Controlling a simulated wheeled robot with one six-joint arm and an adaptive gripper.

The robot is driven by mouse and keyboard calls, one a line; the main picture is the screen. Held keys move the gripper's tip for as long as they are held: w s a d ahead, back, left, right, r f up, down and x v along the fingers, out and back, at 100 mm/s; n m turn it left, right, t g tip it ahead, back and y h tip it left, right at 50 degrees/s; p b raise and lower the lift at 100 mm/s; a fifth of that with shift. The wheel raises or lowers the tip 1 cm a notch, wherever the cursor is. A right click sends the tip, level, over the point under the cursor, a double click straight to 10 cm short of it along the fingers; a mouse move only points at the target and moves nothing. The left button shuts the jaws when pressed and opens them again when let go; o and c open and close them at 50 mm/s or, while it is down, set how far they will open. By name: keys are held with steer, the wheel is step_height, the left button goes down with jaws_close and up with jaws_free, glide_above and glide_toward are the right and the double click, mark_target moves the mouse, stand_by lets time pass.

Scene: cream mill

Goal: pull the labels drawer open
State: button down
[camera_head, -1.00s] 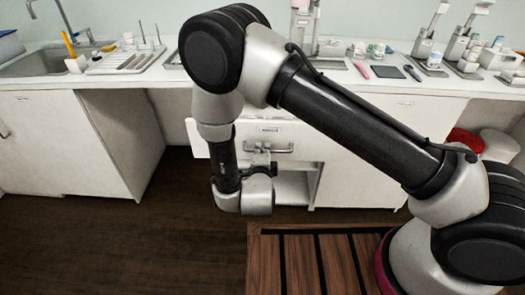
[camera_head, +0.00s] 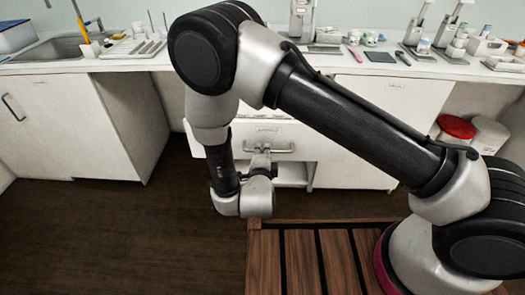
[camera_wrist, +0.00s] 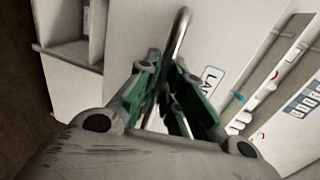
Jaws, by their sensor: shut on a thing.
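The labels drawer (camera_head: 308,141) is a white drawer under the counter with a small label plate (camera_head: 268,130) and a metal bar handle (camera_head: 283,149). It stands out from the cabinet, and part of its inside shows above the front. My gripper (camera_head: 262,158) is at the handle, partly hidden by my own wrist. In the wrist view, the green-padded fingers of my gripper (camera_wrist: 172,88) are closed around the handle (camera_wrist: 181,32). The label plate (camera_wrist: 211,80) is partly covered by a finger.
An open shelf compartment (camera_head: 290,173) lies below the drawer. A slatted wooden surface (camera_head: 310,260) is in front, close beneath my arm. The counter (camera_head: 345,68) carries dispensers and small items, with a sink (camera_head: 70,47) at left. Dark floor (camera_head: 110,225) is clear at left.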

steer(key=c, duration=1.5)
jaws_free()
